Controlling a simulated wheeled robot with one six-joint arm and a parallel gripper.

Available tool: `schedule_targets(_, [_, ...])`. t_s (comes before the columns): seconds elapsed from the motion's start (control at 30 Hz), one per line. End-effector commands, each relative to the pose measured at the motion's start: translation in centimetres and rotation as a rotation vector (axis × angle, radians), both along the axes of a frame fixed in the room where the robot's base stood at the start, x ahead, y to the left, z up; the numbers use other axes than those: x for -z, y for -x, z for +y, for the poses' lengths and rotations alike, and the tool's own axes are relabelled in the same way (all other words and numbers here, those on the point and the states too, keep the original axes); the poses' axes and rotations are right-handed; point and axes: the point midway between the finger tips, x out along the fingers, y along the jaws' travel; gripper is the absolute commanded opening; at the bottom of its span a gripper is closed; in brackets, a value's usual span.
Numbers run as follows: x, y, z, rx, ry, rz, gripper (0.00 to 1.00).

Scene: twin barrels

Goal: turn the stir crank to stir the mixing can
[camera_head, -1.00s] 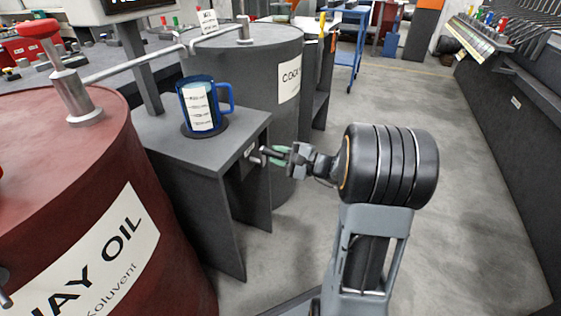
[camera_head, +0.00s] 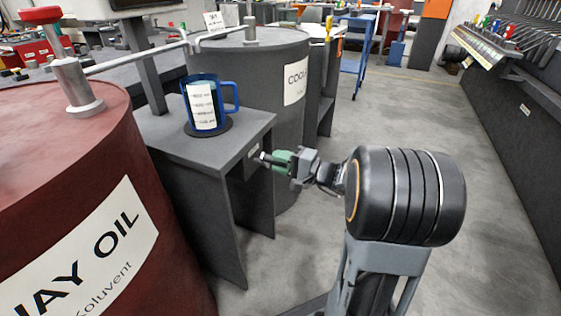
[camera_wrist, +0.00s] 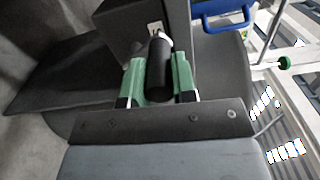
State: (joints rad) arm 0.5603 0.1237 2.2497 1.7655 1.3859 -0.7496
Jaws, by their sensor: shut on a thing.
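The blue mixing can (camera_head: 203,104), with a white scale label and a side handle, stands upright on a round black pad on the grey stand. Its blue handle also shows at the top of the wrist view (camera_wrist: 228,20). The stir crank is on the stand's right side; its black grip (camera_wrist: 159,70) is upright in the wrist view. My gripper (camera_head: 270,160) is at that side, below the stand's top. Its green fingers are shut on the black grip, one on each side. The crank's arm is mostly hidden.
A red barrel (camera_head: 100,190) stands at the left, and a dark grey barrel (camera_head: 260,70) stands behind the stand (camera_head: 235,140). Open floor lies to the right, up to a dark bench.

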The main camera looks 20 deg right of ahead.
Motion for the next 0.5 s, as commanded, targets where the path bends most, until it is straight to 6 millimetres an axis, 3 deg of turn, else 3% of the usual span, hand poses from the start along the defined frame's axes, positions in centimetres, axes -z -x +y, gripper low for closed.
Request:
schedule_targets(0.33, [0.08, 0.02, 0.03, 0.0, 0.0, 0.001, 0.02])
schedule_targets(0.37, [0.08, 0.02, 0.03, 0.0, 0.0, 0.001, 0.28])
schedule_targets(0.5, [0.05, 0.02, 0.02, 0.0, 0.0, 0.001, 0.42])
